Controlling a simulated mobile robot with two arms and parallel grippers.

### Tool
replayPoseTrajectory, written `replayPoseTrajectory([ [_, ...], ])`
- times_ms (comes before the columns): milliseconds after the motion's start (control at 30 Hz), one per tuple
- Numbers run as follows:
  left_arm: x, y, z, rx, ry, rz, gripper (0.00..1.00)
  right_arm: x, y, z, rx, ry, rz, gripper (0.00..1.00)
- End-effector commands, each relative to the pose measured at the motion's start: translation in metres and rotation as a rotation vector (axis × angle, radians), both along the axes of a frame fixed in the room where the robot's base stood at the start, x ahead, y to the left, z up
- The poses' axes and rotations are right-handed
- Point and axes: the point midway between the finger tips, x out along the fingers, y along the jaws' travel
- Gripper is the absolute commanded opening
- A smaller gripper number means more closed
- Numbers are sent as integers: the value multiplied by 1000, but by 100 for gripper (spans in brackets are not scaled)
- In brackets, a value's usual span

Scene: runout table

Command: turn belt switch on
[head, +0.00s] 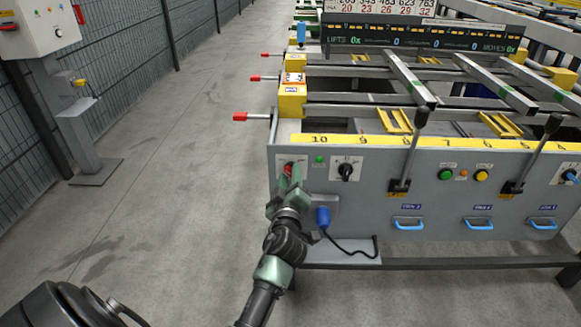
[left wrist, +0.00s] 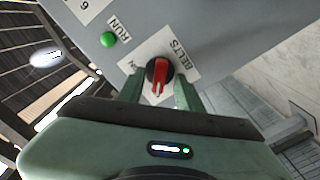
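The belt switch (left wrist: 161,73) is a black round knob with a red handle, on a white plate marked BELTS. In the head view it sits at the left end of the grey front panel (head: 370,215), partly hidden by my left gripper (head: 290,178). In the left wrist view my left gripper (left wrist: 158,90) is open. Its two green fingers stand apart, one on each side of the knob, with the red handle showing between them. I cannot tell whether a finger touches the knob. My right gripper is not in view.
A green RUN lamp (left wrist: 108,40) and a black selector knob (head: 346,171) are close by. A blue plug (head: 323,217) with a cable is just right of my wrist. Black levers (head: 412,150) rise from the panel further right.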

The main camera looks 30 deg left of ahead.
Motion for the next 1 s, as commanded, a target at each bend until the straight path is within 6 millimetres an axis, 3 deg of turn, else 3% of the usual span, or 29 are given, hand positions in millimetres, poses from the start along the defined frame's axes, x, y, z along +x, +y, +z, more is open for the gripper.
replayPoseTrajectory([
  [367, -1, -1, 0, 0, 1, 1, 35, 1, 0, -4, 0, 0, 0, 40],
  [500, -1, -1, 0, 0, 1, 1, 0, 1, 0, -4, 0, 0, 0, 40],
  [1000, -1, -2, 0, 65, 40, 0, 0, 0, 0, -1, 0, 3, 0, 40],
])
